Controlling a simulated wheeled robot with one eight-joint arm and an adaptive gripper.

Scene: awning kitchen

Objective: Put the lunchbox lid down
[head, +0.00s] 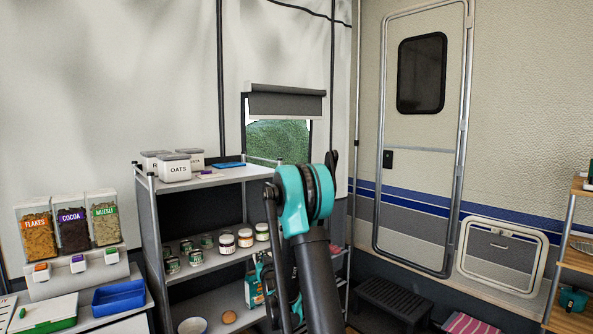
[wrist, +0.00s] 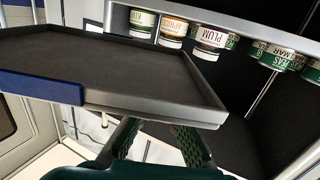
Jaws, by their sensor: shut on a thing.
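My gripper (wrist: 160,130) is shut at the near edge of the lid. Its two green ridged fingers show below the rim, and their tips are hidden by it. In the head view my own arm hides the gripper's grip, and I cannot make out the lid there. An open blue box (head: 119,297), which looks like the lunchbox, sits on the counter at the lower left.
A shelf rack (head: 150,215) holds jars (head: 226,243), white canisters (head: 174,168) and a flat blue item (head: 228,165). Cereal dispensers (head: 72,225) and a green-and-white box (head: 45,313) are at the left. A dark step (head: 392,300) stands below the caravan door (head: 422,150).

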